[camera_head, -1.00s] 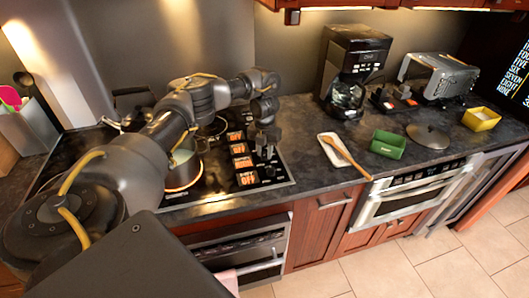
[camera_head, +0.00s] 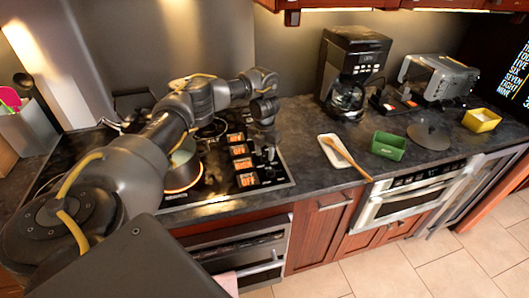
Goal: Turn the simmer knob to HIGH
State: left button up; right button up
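The black cooktop (camera_head: 215,190) has a column of orange-lit labels along its right side, each with a small dark knob beside it. The front label (camera_head: 246,180) seems to read OFF; the other labels are too small to read surely. I cannot tell which knob is the simmer knob. My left gripper (camera_head: 268,154) points down over the knobs at the cooktop's right edge, close to the rear ones. It is dark against dark knobs, so its fingers and any contact are unclear. My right gripper is not in view.
Right of the cooktop are a spoon rest (camera_head: 332,153) with a wooden spoon, a green dish (camera_head: 388,145), a coffee maker (camera_head: 350,75) and a toaster (camera_head: 437,78).

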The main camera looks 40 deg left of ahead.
aim_at(265, 154)
pick_arm(q)
jog(key=shift+o, duration=0.8)
notch_tip(265, 154, up, 11)
jog(key=p, duration=0.1)
jog(key=shift+f, duration=0.15)
